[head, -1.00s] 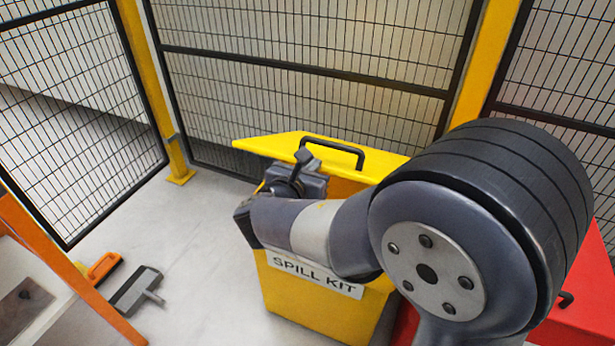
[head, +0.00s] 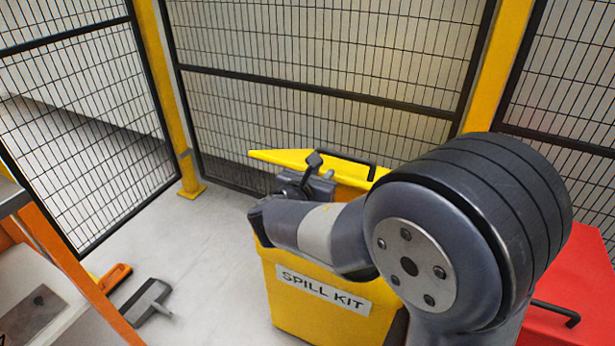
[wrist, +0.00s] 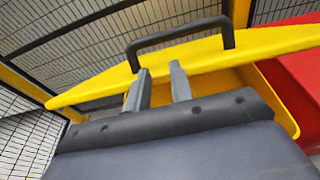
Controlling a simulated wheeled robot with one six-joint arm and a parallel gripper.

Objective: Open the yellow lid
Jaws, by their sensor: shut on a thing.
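The yellow lid (head: 284,158) with its black handle (head: 345,161) stands raised at an angle over the yellow spill kit bin (head: 305,306). An opening shows under it in the wrist view, where the lid (wrist: 275,43) and handle (wrist: 183,34) cross the top. My gripper (head: 312,170) is at the lid's near side, by the handle. In the wrist view its two fingers (wrist: 160,68) stand a little apart and overlap the lid just below the handle. It is shut on the lid; the exact contact spot is hard to see. My arm hides part of the bin.
Mesh fence (head: 330,50) with yellow posts (head: 172,95) stands close behind the bin. A red box (head: 575,290) is at the right. An orange-edged structure (head: 72,268) and brushes (head: 146,300) are at the left. Bare floor (head: 215,250) lies left of the bin.

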